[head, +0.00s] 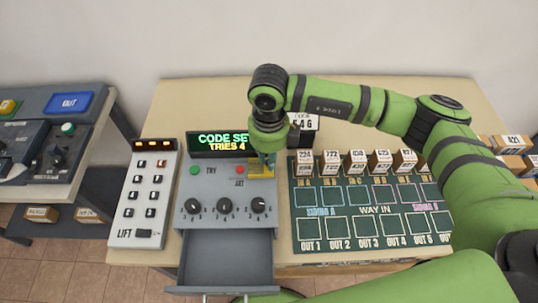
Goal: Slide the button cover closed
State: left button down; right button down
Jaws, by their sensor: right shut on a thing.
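The control box (190,180) stands on the table. On its panel are a green TRY button (195,170) and a red SET button (240,171). The yellow button cover (262,174) is just right of the red button, which shows uncovered. My right gripper (266,160) points down over the cover and is shut on it. The arm and gripper hide part of the cover and the panel behind it. My left gripper is not in view.
A display (222,140) reads CODE SET, TRIES 4. Three black knobs (224,206) and an open drawer (228,255) are in front. A LIFT keypad (146,195) stands left. A slotted board (365,225) with several small boxes is right. A white card (306,122) stands behind.

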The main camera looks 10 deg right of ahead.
aim_at(248, 167)
jog(key=a+b, duration=0.1)
jog(key=a, duration=0.1)
jog(key=w+a+b, duration=0.1)
jog(key=a+b, duration=0.1)
jog(key=shift+a+f, duration=0.15)
jog(key=shift+a, duration=0.3)
jog(key=shift+s, duration=0.1)
jog(key=c, duration=1.2)
grip_release()
jog(key=shift+a, duration=0.1)
jog(key=shift+r, duration=0.2)
